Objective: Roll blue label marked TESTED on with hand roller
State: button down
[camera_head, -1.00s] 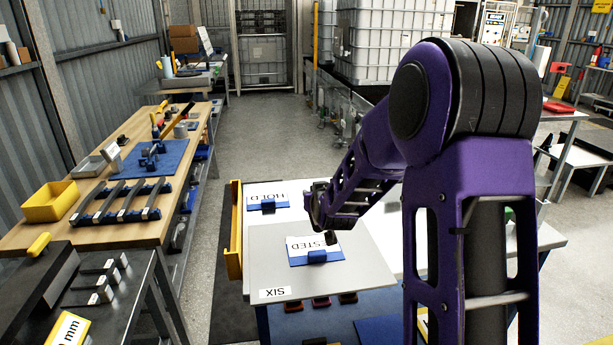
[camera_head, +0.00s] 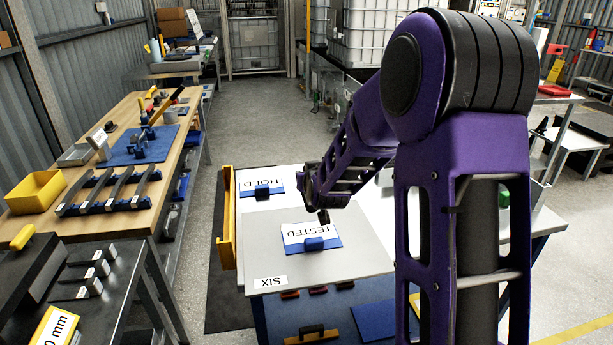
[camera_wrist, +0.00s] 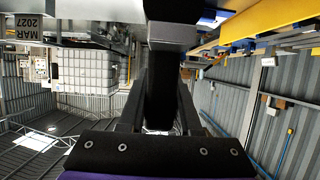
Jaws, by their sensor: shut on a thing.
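The blue label (camera_head: 333,245) with a white face reading TESTED, upside down to me, lies on a grey plate (camera_head: 365,246) on the white table. My gripper (camera_head: 318,199) is just beyond the label's far edge. It is shut on a dark tool (camera_head: 324,215), which looks like the hand roller and seems above the plate. I cannot tell whether it touches anything. In the wrist view the dark tool (camera_wrist: 161,90) stands between the fingers, with a grey block at its end.
A similar label marked HOLD (camera_head: 262,186) lies at the table's far left. A SIX tag (camera_head: 270,281) is on the plate's near edge. A yellow rail (camera_head: 226,225) runs along the table's left side. A wooden bench (camera_head: 110,200) stands further left across an aisle.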

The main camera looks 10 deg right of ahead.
jog(key=shift+w+f+b, duration=0.1)
jog(key=shift+f+b, duration=2.85)
jog(key=shift+f, duration=0.15)
jog(key=shift+f, duration=0.3)
jog(key=shift+f, duration=0.75)
jog(key=shift+f, duration=0.15)
jog(key=shift+f, duration=0.3)
jog(key=shift+a, duration=3.75)
jog(key=shift+d, duration=0.1)
